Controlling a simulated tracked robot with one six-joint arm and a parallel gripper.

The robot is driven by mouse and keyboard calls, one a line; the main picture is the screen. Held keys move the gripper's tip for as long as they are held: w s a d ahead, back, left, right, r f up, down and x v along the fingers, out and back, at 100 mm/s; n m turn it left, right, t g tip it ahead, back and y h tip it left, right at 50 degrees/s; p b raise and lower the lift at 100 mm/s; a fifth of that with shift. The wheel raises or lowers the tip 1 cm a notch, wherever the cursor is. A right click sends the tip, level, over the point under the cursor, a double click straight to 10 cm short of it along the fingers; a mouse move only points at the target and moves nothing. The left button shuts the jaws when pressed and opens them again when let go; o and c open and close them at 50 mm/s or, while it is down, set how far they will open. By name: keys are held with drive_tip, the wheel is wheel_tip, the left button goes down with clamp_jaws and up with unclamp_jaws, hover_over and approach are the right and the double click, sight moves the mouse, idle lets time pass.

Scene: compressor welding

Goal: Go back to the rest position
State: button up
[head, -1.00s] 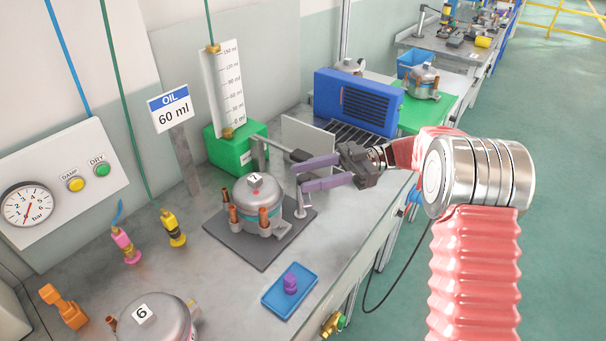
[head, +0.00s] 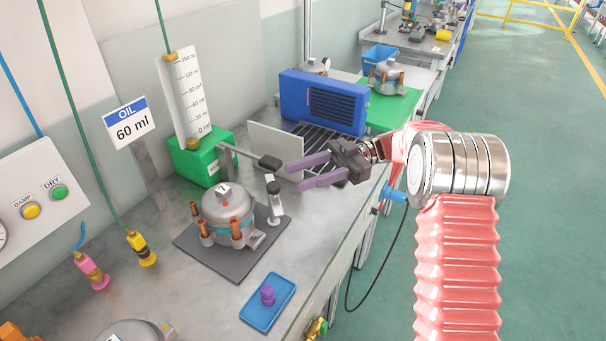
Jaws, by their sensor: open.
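My gripper (head: 308,172) is open and empty, with its two purple fingers apart and pointing left. It hangs above the bench, to the right of the compressor marked 7 (head: 228,212) and apart from it. My pink and steel arm reaches in from the right side of the view. The compressor stands upright on a dark grey plate (head: 222,264) and has copper stubs around it. A small lever stand (head: 275,202) stands at the plate's right corner, below and left of the fingers.
A green oil unit (head: 205,160) with a measuring tube stands behind the compressor. A blue vented box (head: 323,100) and a pale upright panel (head: 274,150) stand behind my gripper. A blue tray (head: 267,315) holding a purple piece lies in front. Green floor is open at right.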

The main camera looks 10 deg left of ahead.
idle(0.3)
drive_tip(key=w+a+r+m+t+y, duration=0.2)
drive_tip(key=w+r+m+t, duration=0.4)
drive_tip(key=w+r+t, duration=0.75)
drive_tip(key=s+d+r+m+t+h, duration=0.1)
drive_tip(key=d+r+m+t+h, duration=0.4)
drive_tip(key=d, duration=0.3)
drive_tip(key=s+d+r+m+t+h, duration=0.1)
drive_tip(key=d+r+m+t+h, duration=0.2)
drive_tip(key=d+m+t+h, duration=0.35)
drive_tip(key=s+d+f+m+g+h, duration=0.2)
drive_tip(key=s+d+f+m+h, duration=0.15)
drive_tip(key=s+d, duration=0.35)
drive_tip(key=s+d+f+m+g+h, duration=0.1)
drive_tip(key=s+d+f+m+h, duration=0.2)
drive_tip(key=s+d, duration=0.45)
drive_tip(key=s+a+f+g, duration=0.1)
drive_tip(key=s+f+g, duration=0.1)
drive_tip(key=s+f, duration=0.2)
drive_tip(key=s+a+f+g, duration=0.2)
drive_tip(key=s+f, duration=0.2)
drive_tip(key=s, duration=0.6)
drive_tip(key=s+a+f+g+y, duration=0.1)
drive_tip(key=s+f+g, duration=0.1)
drive_tip(key=s+f, duration=0.3)
drive_tip(key=shift+s+a+m+g, duration=0.3)
drive_tip(key=shift+s, duration=0.95)
